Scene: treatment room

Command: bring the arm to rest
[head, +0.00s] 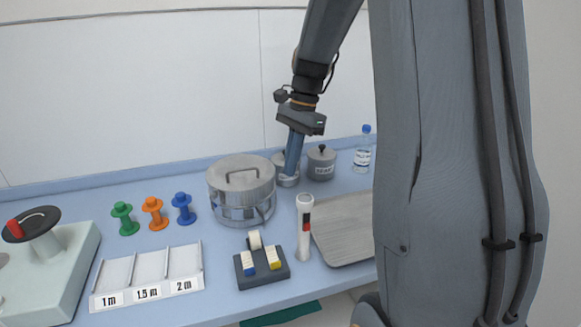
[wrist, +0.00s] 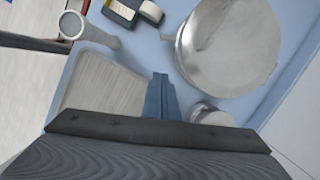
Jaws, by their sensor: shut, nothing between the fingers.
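My gripper (head: 290,170) points down over the back of the blue counter, with its blue fingers together and nothing between them. In the head view its tips are in front of a small metal jar (head: 287,181) beside the large lidded metal pot (head: 242,188); I cannot tell whether they touch the jar. In the wrist view the shut fingers (wrist: 161,92) show between the wooden-looking tray (wrist: 105,82) and the pot (wrist: 232,45). My arm reaches down from the top of the head view.
A lidded jar (head: 321,163) and a bottle (head: 363,150) stand behind the tray. A white flashlight (head: 304,235) and a dark block holder (head: 262,270) stand in front. Green, orange and blue spools (head: 182,208) and a labelled three-slot tray (head: 150,285) are left.

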